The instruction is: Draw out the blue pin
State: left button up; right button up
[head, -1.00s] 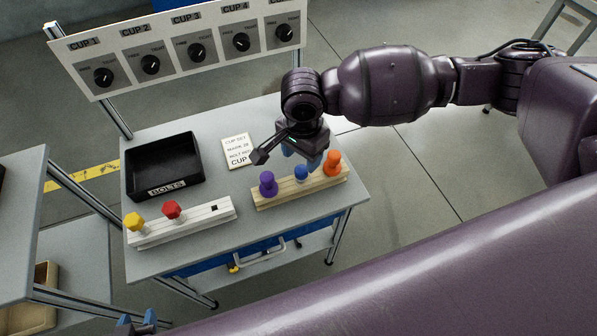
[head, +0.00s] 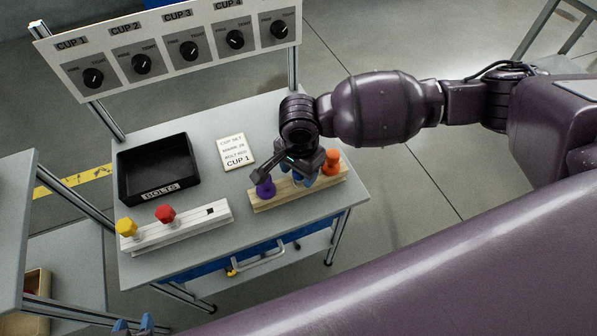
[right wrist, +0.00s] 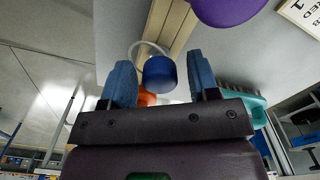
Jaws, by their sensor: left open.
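The blue pin (right wrist: 160,73) shows in the right wrist view, upright in the wooden block (right wrist: 168,25). My right gripper (right wrist: 163,80) is open around it, with one blue finger on each side and a gap to both. In the head view my right gripper (head: 305,178) is over the middle of the block (head: 283,197) and hides the blue pin. The purple pin (head: 265,188) stands to its left and the orange pin (head: 332,160) to its right. My left gripper (head: 133,326) shows only its blue fingertips at the bottom left edge, far from the block.
A white block (head: 190,224) holds a yellow pin (head: 127,228) and a red pin (head: 166,213), with an empty square hole at its right. A black BOLTS tray (head: 160,189) and a CUP 1 card (head: 236,151) lie behind. A dial panel (head: 165,50) stands at the back.

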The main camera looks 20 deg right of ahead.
jog(key=c, duration=0.8)
jog(key=shift+o, duration=0.2)
pick_arm(q)
jog(key=shift+w+r, duration=0.1)
pick_arm(e)
jog(key=shift+r, duration=0.1)
pick_arm(q)
jog(key=shift+w+r+t+p, duration=0.15)
jog(key=shift+w+r+p, duration=0.15)
jog(key=shift+r+p, duration=0.4)
jog(key=shift+w+r+t+p, duration=0.15)
jog(key=shift+w+r+p, duration=0.15)
jog(key=shift+r, duration=0.6)
pick_arm(e)
jog(key=shift+r, duration=1.05)
pick_arm(q)
jog(key=shift+r, duration=0.35)
pick_arm(e)
jog(key=shift+r, duration=0.25)
pick_arm(q)
jog(key=shift+w+r+p, duration=0.2)
jog(key=shift+r+p, duration=0.25)
jog(key=shift+r, duration=0.05)
jog(key=shift+w+r+p, duration=0.15)
jog(key=shift+r+p, duration=0.3)
jog(key=shift+r, duration=0.05)
pick_arm(e)
jog(key=shift+r, duration=0.65)
